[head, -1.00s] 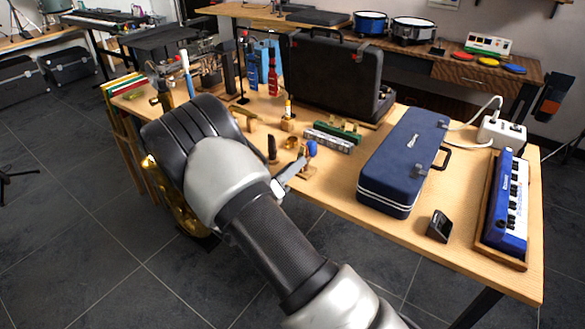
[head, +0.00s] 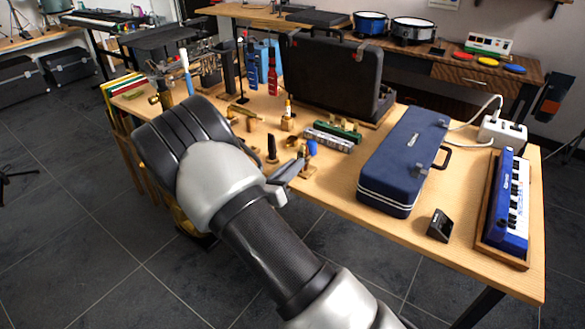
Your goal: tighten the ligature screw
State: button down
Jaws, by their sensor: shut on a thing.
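My gripper (head: 295,167) shows only in part, as a slim grey end sticking out to the right from behind my pale wrist. Its tip is at a small stand (head: 308,172) with brassy and wooden parts and a blue upright piece (head: 312,147), near the table's front edge. The jaws are shut at this stand, on what seems to be the ligature screw; the screw itself is too small and covered to make out. A dark upright mouthpiece-like piece (head: 272,150) and a brass ring-like piece (head: 293,143) stand just behind.
A blue case (head: 403,165) and a small black device (head: 439,226) lie to the right on the wooden table (head: 345,195). Harmonica-like bars (head: 328,140) and an open black case (head: 335,75) are behind. The table's front strip right of my gripper is clear.

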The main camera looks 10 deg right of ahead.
jog(key=m+b, duration=0.1)
jog(key=m, duration=0.4)
jog(key=shift+f+m+b, duration=0.15)
jog(key=shift+m+b, duration=0.15)
jog(key=m+b, duration=0.1)
jog(key=m, duration=0.3)
jog(key=shift+m, duration=0.4)
jog(key=c, duration=1.7)
grip_release()
jog(key=p+v, duration=0.2)
jog(key=v, duration=1.5)
jog(key=shift+s+a+p, duration=0.15)
jog(key=shift+s+p, duration=0.05)
jog(key=shift+p, duration=0.15)
